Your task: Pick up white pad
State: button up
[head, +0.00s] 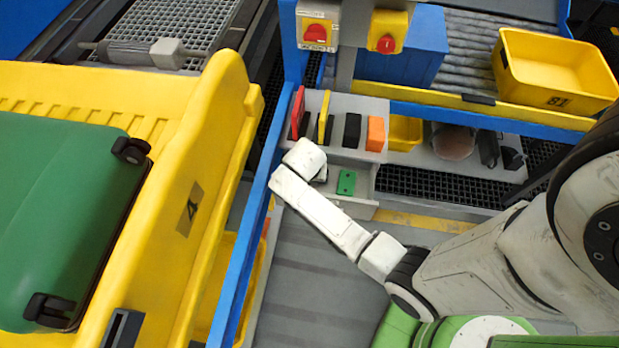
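I cannot make out a white pad; the end of my arm covers part of the small grey rack and tray where it could lie. My gripper (319,174) is at the left of the open grey tray (362,170), just below the rack (342,104). It points away from the camera, and its fingers are mostly hidden behind my white wrist. Whether it is open or holds anything does not show. A green piece with holes (346,182) lies in the tray, right of my gripper.
The rack holds upright red (298,112), yellow (325,115), black (352,130) and orange (375,134) pieces. A blue post (290,75) and rail stand close left of my arm. A yellow tray (215,130) carries a green suitcase (60,220). A yellow bin (555,70) sits upper right.

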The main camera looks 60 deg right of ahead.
jog(key=shift+c, duration=0.5)
jog(key=c, duration=1.1)
jog(key=shift+o, duration=0.2)
jog(key=shift+r, duration=0.15)
